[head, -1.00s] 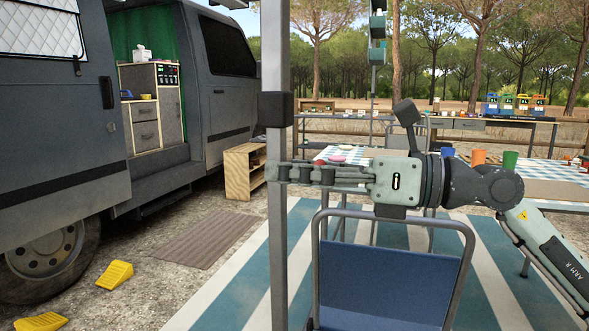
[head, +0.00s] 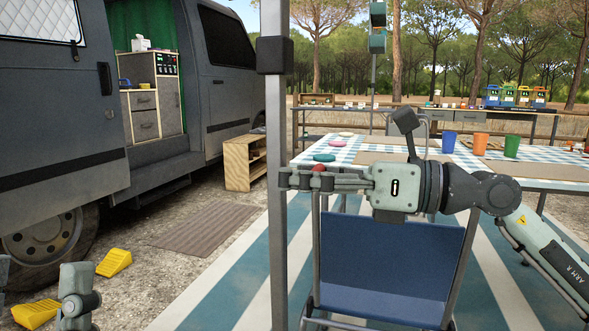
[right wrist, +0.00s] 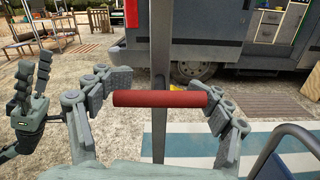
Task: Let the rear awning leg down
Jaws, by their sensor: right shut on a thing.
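The awning leg (head: 276,120) is a grey upright pole left of centre in the head view, with a dark collar (head: 275,55) high on it. My right gripper (head: 290,179) is at the pole, well below the collar. In the right wrist view a red grip (right wrist: 160,99) lies crosswise between its fingers, in front of the grey pole (right wrist: 160,135). The gripper is shut on this grip. My left gripper (right wrist: 34,75) shows at the left of the right wrist view, apart from the pole; its opening is unclear. The leg's foot is out of the head view.
A blue folding chair (head: 385,262) stands under my right arm, close to the pole. A table with a checked cloth (head: 400,147) and cups is behind it. The grey van (head: 60,150), yellow wedges (head: 114,262) and a wooden shelf (head: 238,165) are to the left.

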